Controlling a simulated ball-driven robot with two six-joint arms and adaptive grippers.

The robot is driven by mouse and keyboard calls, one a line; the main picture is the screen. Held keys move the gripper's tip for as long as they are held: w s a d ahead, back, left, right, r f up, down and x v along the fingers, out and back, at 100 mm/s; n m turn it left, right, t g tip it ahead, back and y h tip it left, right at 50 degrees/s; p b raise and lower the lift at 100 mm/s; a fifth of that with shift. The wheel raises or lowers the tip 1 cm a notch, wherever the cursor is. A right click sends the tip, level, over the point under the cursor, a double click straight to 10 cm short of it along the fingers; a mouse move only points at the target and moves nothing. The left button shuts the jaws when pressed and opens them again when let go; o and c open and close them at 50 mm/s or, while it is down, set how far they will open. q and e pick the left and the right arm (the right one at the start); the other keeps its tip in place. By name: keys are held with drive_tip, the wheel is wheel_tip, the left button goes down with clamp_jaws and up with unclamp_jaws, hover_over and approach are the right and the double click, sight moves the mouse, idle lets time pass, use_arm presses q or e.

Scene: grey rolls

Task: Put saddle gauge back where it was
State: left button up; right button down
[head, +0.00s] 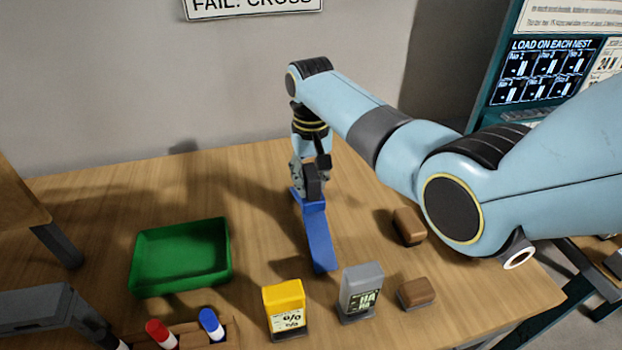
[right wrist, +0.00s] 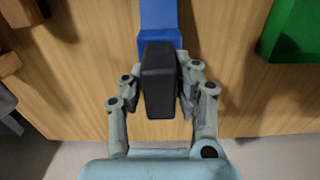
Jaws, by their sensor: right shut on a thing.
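The thing I take for the saddle gauge is a long blue piece (head: 319,240) with a black block (right wrist: 159,80) at its near end in the right wrist view. My right gripper (head: 312,178) is shut on the black block, with a finger at each side in the right wrist view. In the head view the blue piece slants down toward the front of the wooden table. I cannot tell whether its low end touches the table. My left gripper does not show.
A green tray (head: 180,290) stands to the left. A yellow box (head: 285,305), a grey box (head: 361,290) and brown blocks (head: 408,226) (head: 417,292) stand in front and to the right. Red (head: 160,333) and blue (head: 211,323) capped markers are at the front. The table behind is clear.

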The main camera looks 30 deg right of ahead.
drive_tip(key=c, duration=1)
unclamp_jaws()
wheel_tip(320, 180, up, 12)
drive_tip(key=shift+b, duration=0.3)
